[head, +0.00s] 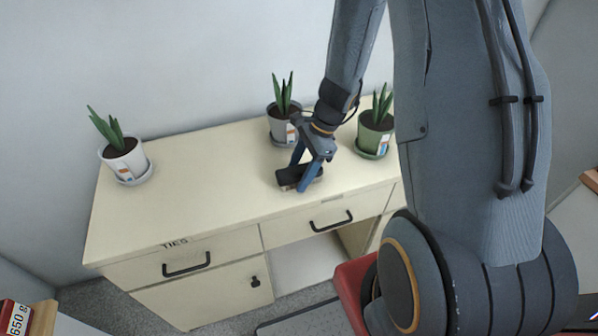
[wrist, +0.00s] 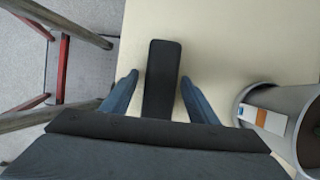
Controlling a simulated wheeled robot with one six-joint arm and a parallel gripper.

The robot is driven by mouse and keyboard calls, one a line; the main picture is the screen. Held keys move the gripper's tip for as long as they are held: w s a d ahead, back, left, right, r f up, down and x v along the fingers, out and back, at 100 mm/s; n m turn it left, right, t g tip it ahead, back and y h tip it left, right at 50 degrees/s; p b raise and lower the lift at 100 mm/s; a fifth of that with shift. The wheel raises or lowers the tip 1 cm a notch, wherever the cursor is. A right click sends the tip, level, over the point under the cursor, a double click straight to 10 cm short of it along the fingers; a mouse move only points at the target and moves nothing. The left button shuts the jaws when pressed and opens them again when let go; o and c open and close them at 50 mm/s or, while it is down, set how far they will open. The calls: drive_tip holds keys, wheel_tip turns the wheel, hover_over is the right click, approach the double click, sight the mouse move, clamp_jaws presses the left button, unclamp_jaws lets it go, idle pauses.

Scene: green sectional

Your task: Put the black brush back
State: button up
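The black brush (head: 288,177) lies on top of the cream dresser (head: 200,180), near its front edge and right of the middle. In the wrist view the brush (wrist: 161,75) is a dark oblong running between the two blue fingers. My gripper (head: 304,188) is low over the dresser top at the brush. In the wrist view my gripper (wrist: 159,78) is open, with a finger on each side of the brush. A gap shows on the left; contact on the right is unclear. The brush's lower end is hidden behind the gripper body.
Potted plants stand on the dresser: a white pot (head: 122,160) at left, a grey pot (head: 283,125) behind my gripper, and a green pot (head: 375,135) close on its right. Below are a drawer labelled TIES (head: 187,263), another drawer (head: 330,219) and an open compartment (head: 305,262).

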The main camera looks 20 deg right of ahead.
drive_tip(key=shift+w+d+r, duration=0.1)
drive_tip(key=shift+r, duration=0.35)
drive_tip(key=b+v, duration=0.1)
drive_tip(key=v, duration=1)
drive_tip(key=shift+b, duration=0.4)
drive_tip(key=shift+s+r+n, duration=0.2)
drive_tip(key=shift+s+n, duration=0.05)
drive_tip(key=shift+n, duration=0.05)
drive_tip(key=s+a+r+n+h, duration=0.1)
drive_tip(key=s+n, duration=0.3)
drive_tip(key=n, duration=0.4)
drive_tip(key=s+a+r+n+t+h, duration=0.1)
drive_tip(key=s+a+r+n+h, duration=0.1)
drive_tip(key=s+n, duration=0.3)
drive_tip(key=a+n+h, duration=0.1)
drive_tip(key=n, duration=0.3)
drive_tip(key=shift+a+t+h, duration=0.25)
drive_tip(key=shift+t+h, duration=0.05)
drive_tip(key=shift+f+b, duration=0.55)
drive_tip(key=shift+f, duration=0.1)
